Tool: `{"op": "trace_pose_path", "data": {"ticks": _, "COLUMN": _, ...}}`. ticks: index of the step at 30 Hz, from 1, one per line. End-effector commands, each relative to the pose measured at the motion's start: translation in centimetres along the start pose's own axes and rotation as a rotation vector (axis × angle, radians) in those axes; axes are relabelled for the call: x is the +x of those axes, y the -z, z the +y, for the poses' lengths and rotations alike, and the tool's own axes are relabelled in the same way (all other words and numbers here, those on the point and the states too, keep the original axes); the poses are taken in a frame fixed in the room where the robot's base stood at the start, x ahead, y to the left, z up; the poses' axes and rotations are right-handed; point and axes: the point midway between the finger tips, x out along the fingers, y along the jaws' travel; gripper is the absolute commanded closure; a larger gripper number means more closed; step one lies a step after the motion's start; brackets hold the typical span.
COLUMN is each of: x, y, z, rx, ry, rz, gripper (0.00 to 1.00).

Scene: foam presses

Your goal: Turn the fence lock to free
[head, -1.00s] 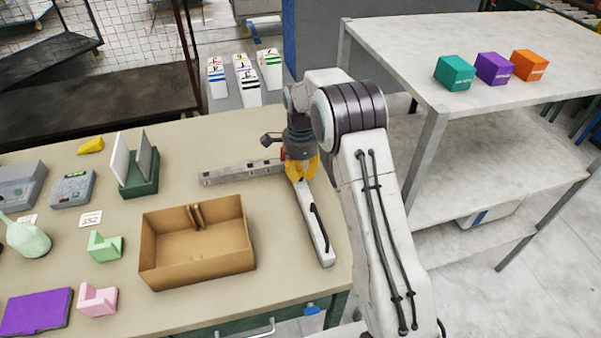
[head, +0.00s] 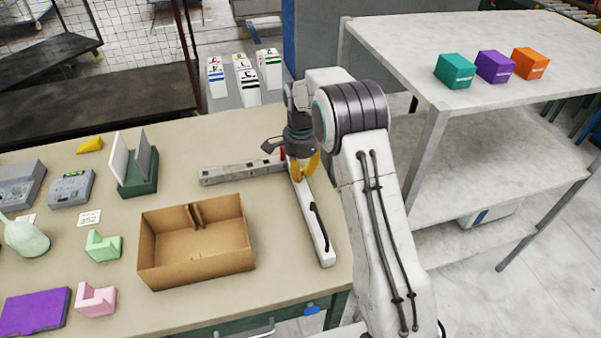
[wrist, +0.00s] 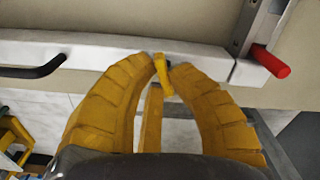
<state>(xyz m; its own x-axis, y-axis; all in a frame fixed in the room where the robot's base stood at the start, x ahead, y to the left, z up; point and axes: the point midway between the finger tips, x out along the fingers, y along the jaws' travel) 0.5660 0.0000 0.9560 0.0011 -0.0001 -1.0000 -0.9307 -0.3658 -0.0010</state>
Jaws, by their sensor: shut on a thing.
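The fence is a long white bar (head: 312,222) with a black handle (head: 319,226), lying on the bench beside the robot arm. It also crosses the wrist view (wrist: 90,54). My gripper (head: 301,178) is over the fence's far part, its yellow fingers pointing down. In the wrist view its fingertips (wrist: 163,66) are closed around a small bright yellow lever (wrist: 163,74), which appears to be the fence lock. A dark spot sits on the fence at the lever's far end. The fingers partly hide the lever, and I cannot read any lock marking.
A slotted grey rail (head: 240,172) meets the fence's far end. A red knob (wrist: 270,61) stands right of my fingers in the wrist view. A cardboard box (head: 165,263) is left of the fence. A green stand (head: 140,187) is beyond it.

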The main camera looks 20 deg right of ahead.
Motion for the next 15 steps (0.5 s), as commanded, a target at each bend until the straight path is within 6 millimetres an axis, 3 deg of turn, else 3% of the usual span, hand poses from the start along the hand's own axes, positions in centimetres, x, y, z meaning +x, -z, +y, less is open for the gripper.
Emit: {"op": "trace_pose_path", "data": {"ticks": 15, "x": 0.13, "y": 0.2, "z": 0.02, "rx": -0.491, "ry": -0.003, "rz": -0.002, "gripper": 1.0}}
